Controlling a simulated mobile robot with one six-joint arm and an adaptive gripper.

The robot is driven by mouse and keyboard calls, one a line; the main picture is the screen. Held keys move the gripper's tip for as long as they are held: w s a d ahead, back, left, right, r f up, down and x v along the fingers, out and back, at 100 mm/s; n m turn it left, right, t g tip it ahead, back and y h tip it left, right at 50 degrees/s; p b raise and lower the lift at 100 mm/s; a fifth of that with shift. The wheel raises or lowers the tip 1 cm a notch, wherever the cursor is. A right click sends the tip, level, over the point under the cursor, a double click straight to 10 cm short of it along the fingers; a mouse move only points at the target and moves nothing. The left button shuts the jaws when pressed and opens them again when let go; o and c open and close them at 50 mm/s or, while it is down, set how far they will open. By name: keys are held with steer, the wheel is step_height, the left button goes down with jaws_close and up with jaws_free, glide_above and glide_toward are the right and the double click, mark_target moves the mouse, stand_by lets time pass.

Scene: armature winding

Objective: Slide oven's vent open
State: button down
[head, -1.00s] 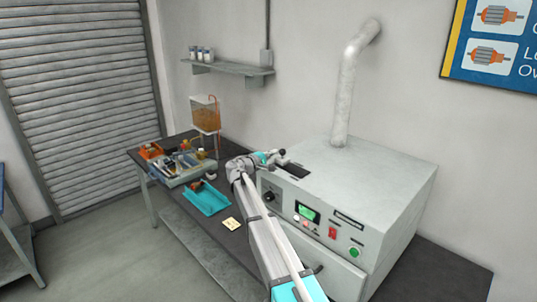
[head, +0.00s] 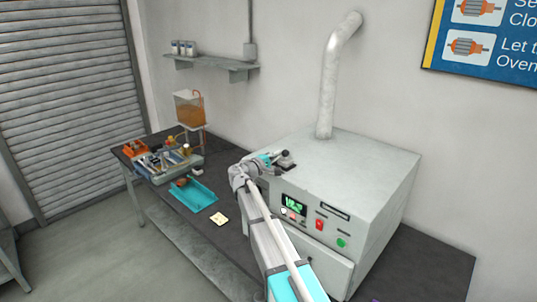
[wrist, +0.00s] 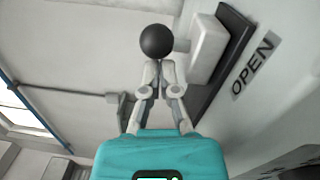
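The oven (head: 385,180) is a pale grey box with a pipe rising from its top. Its vent sits on the top left of the oven: a white sliding block (wrist: 207,48) on a dark slot (wrist: 236,50), with a round black knob (wrist: 157,41) on a short stem. The printed word OPEN (wrist: 254,68) is beside the slot. In the head view, my gripper (head: 278,155) is at the vent. In the wrist view, my gripper (wrist: 158,65) has its fingers close together, with tips right at the knob. Contact with the knob is unclear.
A tank of amber liquid (head: 189,108) stands behind. The oven's pipe (head: 328,90) rises behind the vent.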

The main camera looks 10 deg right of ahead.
steer(key=shift+w, duration=0.1)
stand_by(0.3)
steer(key=shift+w+a+f, duration=0.15)
steer(key=shift+w+a, duration=0.25)
steer(key=a, duration=0.1)
steer(key=w, duration=0.1)
steer(key=a+b, duration=0.1)
steer(key=shift+w+a+f, duration=0.2)
steer(key=shift+a+f, duration=0.1)
steer(key=shift+a, duration=0.05)
steer(key=v, duration=0.9)
steer(key=shift+a, duration=0.2)
steer(key=shift+s+d, duration=0.15)
